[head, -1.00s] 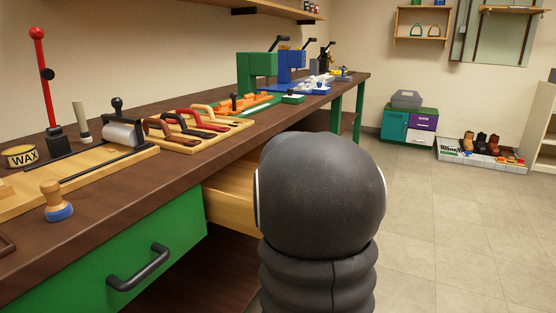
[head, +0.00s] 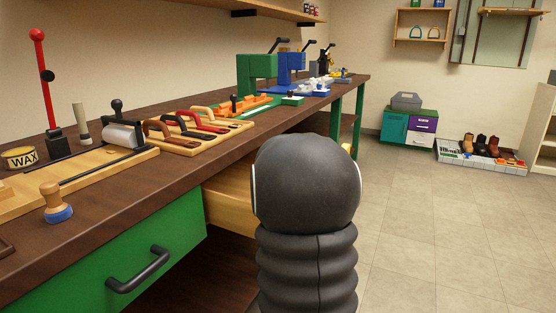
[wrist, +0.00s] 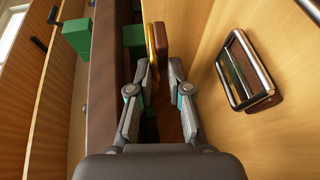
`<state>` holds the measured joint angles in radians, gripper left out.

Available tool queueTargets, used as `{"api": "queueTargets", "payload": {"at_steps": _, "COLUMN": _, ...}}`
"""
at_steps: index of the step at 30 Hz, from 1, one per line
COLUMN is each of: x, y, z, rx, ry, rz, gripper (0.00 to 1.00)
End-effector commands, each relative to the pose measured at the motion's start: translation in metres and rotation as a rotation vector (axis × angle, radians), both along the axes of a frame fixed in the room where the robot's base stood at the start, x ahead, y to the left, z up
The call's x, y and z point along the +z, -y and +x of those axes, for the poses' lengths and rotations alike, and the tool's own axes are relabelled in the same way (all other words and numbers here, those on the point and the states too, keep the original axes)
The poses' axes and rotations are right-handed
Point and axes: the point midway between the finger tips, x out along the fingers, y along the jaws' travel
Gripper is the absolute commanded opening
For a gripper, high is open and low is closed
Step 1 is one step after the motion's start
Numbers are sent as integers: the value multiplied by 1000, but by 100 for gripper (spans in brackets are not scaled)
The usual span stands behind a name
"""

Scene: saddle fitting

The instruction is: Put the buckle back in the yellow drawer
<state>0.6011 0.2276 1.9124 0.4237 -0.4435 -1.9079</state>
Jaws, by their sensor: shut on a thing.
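In the wrist view my gripper (wrist: 160,66) has its two fingers close together on a narrow piece seen edge-on. That piece is brass-yellow on one side and brown on the other; it looks like the buckle (wrist: 162,42), though its shape is hard to tell. An open drawer with a pale wooden side (head: 228,203) juts from the bench in the head view. My arm hides its inside and most of its front, so its front colour cannot be told.
A chrome frame with a brown tab (wrist: 240,75) lies on pale wood at right in the wrist view, apart from my fingers. The bench top (head: 150,180) carries several tools. A closed green drawer (head: 120,270) is nearer.

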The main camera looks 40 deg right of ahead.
Motion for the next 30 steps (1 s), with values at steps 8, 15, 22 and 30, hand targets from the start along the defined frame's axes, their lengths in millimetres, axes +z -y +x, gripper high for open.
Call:
{"api": "queueTargets", "payload": {"at_steps": 8, "x": -4, "y": 0, "z": 0, "rx": 0, "ry": -1, "rz": -1, "gripper": 0}}
{"api": "queueTargets", "payload": {"at_steps": 15, "x": -5, "y": 0, "z": 0, "rx": 0, "ry": -1, "rz": 0, "gripper": 43}}
{"api": "queueTargets", "payload": {"at_steps": 22, "x": 0, "y": 0, "z": 0, "rx": 0, "ry": 0, "rz": 0, "gripper": 43}}
{"api": "queueTargets", "payload": {"at_steps": 30, "x": 13, "y": -19, "z": -19, "rx": 1, "ry": 0, "rz": -1, "gripper": 43}}
